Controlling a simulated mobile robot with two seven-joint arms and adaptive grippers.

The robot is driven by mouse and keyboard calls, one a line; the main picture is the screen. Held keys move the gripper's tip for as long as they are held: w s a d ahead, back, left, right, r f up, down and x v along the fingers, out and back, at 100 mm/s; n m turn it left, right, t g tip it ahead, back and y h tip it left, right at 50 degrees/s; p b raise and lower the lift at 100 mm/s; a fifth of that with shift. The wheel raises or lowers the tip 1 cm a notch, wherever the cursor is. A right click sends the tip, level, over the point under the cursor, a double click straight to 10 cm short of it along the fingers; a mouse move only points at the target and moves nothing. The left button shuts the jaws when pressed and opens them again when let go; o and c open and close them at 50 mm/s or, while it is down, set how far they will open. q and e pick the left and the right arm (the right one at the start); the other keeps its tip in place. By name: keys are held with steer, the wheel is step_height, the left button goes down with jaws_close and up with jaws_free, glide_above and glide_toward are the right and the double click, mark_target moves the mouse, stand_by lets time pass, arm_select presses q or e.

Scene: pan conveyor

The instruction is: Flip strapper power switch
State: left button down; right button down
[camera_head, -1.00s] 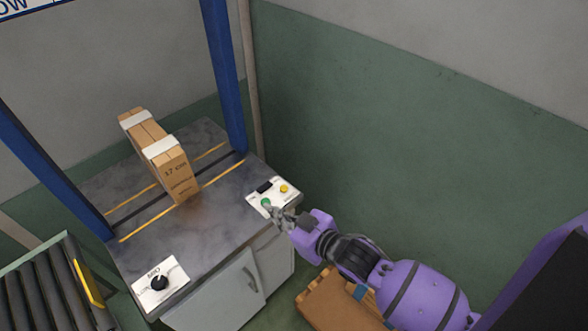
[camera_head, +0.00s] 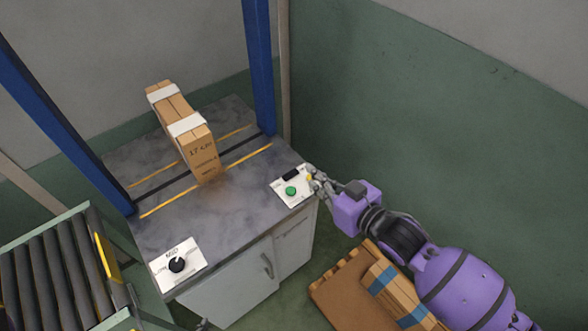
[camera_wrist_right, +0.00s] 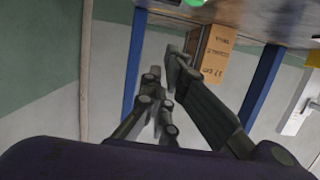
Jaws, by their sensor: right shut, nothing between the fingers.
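The strapper's white control panel (camera_head: 279,198) sits at the table's right corner. It carries a black rocker switch (camera_head: 291,174), a green button (camera_head: 291,190) and a yellow button (camera_head: 309,178) partly covered by my fingers. My right gripper (camera_head: 314,182) is shut and empty at the panel's right edge, close beside the yellow button and right of the black switch. Whether it touches the panel I cannot tell. In the right wrist view the fingers (camera_wrist_right: 165,72) show, with the green button (camera_wrist_right: 195,2) cut off at the top edge.
A strapped carton (camera_head: 203,156) stands on the strapper table (camera_head: 228,219) between blue posts (camera_head: 262,80). A dial panel (camera_head: 188,263) is at the table's front left. A roller conveyor (camera_head: 46,265) is at left. A pallet (camera_head: 330,297) with a carton (camera_head: 385,290) lies below my right arm.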

glide_above(291, 175)
steer(key=s, duration=0.1)
step_height(291, 175, down, 2)
steer(key=f, duration=0.3)
steer(key=shift+s+d, duration=0.3)
steer(key=shift+s, duration=0.1)
steer(key=shift+f, duration=0.65)
